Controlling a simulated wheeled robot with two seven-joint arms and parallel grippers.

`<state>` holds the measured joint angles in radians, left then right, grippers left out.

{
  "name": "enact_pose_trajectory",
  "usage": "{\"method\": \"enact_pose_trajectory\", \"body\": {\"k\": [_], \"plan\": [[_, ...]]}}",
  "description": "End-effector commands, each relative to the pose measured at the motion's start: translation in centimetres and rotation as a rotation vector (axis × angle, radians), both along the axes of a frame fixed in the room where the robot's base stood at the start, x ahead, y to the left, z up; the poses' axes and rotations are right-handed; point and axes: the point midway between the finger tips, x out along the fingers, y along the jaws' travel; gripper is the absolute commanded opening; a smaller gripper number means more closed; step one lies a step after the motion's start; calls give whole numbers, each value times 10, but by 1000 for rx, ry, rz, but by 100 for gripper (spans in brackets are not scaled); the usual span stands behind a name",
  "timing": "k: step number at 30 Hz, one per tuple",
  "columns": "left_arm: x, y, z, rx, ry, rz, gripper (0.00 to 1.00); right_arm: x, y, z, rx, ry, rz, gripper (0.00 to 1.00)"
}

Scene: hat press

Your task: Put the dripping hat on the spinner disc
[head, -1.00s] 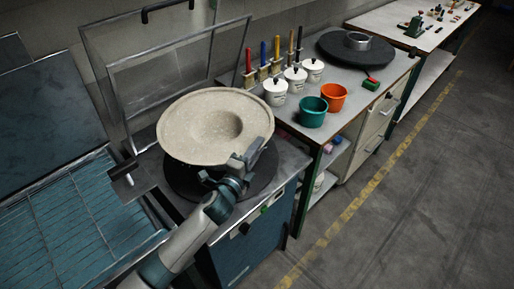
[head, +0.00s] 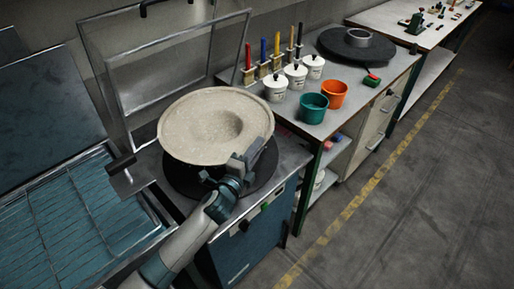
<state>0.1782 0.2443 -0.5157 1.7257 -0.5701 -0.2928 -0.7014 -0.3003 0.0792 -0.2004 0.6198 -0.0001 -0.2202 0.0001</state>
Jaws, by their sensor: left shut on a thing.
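The hat (head: 190,130) is a pale, speckled, wide-brimmed shape with a hollow in its middle, seen from above. My left gripper (head: 252,156) is shut on the hat's brim at its lower right edge. The hat is over the dark round spinner disc (head: 262,172) on top of a blue cabinet and hides most of it. I cannot tell whether the hat touches the disc. My right gripper is not in view.
A clear framed lid (head: 170,75) stands raised behind the hat. A blue basin with a wire rack (head: 70,215) is at left. Green (head: 313,109) and orange (head: 334,94) buckets, white lidded pots (head: 295,76) and a black turntable (head: 338,48) stand on the bench at right.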

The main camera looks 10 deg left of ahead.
Motion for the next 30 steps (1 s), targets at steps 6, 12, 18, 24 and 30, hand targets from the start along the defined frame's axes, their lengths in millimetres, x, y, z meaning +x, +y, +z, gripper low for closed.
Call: {"method": "enact_pose_trajectory", "body": {"k": [6, 12, 18, 24, 30], "plan": [[0, 0, -3, 1, -1, 0, 0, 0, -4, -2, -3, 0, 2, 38], [0, 0, -5, 0, -1, 0, 0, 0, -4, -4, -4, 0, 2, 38], [0, 0, -8, 0, -1, 0, 0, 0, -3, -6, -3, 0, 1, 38], [0, 0, -10, 0, -1, 0, 0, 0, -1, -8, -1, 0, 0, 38], [0, 0, -12, 1, -1, 0, 0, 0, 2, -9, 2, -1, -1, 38]]}}
